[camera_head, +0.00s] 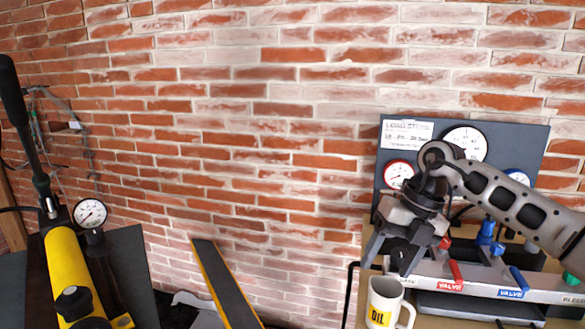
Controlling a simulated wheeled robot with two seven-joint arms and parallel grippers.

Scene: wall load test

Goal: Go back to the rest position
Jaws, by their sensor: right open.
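My right arm comes in from the right edge, and its gripper (388,258) points down with its jaws apart. Nothing shows between the fingers. The gripper is in front of the left part of the gauge panel (540,150) and just above a white mug (384,289) with a yellow label reading "OIL". I cannot tell whether the fingers touch the mug. My arm hides part of the panel and of the valve manifold (478,272). My left gripper does not show.
Red valve handles (455,274) and blue ones (519,279) stick out near my right gripper. A yellow hand pump (66,268) with a gauge (90,213) and long black lever (22,120) stands left. A dark, yellow-edged bar (222,280) slants at bottom centre, before a brick wall (270,130).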

